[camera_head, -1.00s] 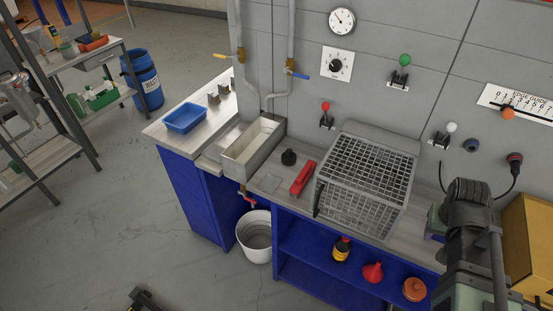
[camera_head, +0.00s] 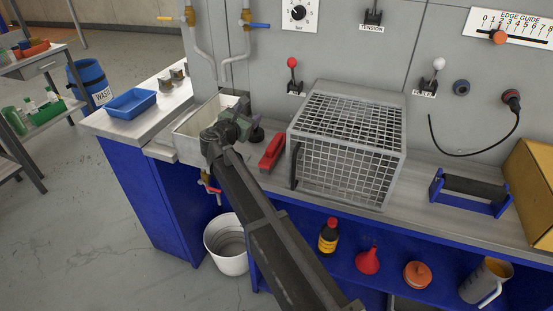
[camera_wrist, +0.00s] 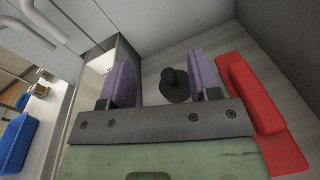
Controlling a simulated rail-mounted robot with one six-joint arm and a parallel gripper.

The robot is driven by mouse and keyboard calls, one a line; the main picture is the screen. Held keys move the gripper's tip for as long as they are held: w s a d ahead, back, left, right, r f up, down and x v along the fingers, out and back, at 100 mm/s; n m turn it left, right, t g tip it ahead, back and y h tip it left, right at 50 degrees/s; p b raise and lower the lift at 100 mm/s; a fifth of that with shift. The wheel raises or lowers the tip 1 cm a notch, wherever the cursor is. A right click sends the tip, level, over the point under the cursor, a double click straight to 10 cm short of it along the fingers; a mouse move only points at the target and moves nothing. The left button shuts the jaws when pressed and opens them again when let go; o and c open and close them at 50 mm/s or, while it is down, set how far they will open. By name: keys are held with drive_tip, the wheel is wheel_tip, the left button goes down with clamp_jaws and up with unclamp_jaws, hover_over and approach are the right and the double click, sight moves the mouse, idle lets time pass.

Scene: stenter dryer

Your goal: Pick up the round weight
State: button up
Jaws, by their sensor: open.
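The round weight (camera_wrist: 175,88) is a black disc with a knob on top, standing upright on the grey bench. In the wrist view it shows between and beyond my two purple finger pads, nearer the right one. In the head view only part of the round weight (camera_head: 256,134) shows beside my gripper (camera_head: 243,116), which hides the rest. My gripper also shows in the wrist view (camera_wrist: 161,78), with its fingers apart and nothing held. I cannot tell the exact height of the fingers above the weight.
A red block-like tool (camera_head: 271,154) lies just right of the weight. A wire cage (camera_head: 350,145) stands further right. A metal trough (camera_head: 190,140) is on the left, with a blue tray (camera_head: 132,103) beyond it. The grey wall is close behind.

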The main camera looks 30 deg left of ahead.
drive_tip(key=a+n, duration=0.2)
drive_tip(key=t+b, duration=0.1)
drive_tip(key=b, duration=0.7)
approach(255, 131)
drive_tip(key=w, duration=0.1)
drive_tip(key=w+r, duration=0.2)
drive_tip(key=shift+w+a+y, duration=0.1)
drive_tip(key=shift+a+y, duration=0.15)
drive_tip(key=shift+y, duration=0.15)
drive_tip(key=shift+r, duration=0.2)
drive_tip(key=w, duration=0.5)
drive_tip(key=w+a, duration=0.1)
drive_tip(key=w, duration=0.1)
drive_tip(key=shift+w+a, duration=0.1)
drive_tip(key=shift+w, duration=0.2)
drive_tip(key=shift+s, duration=0.1)
clamp_jaws()
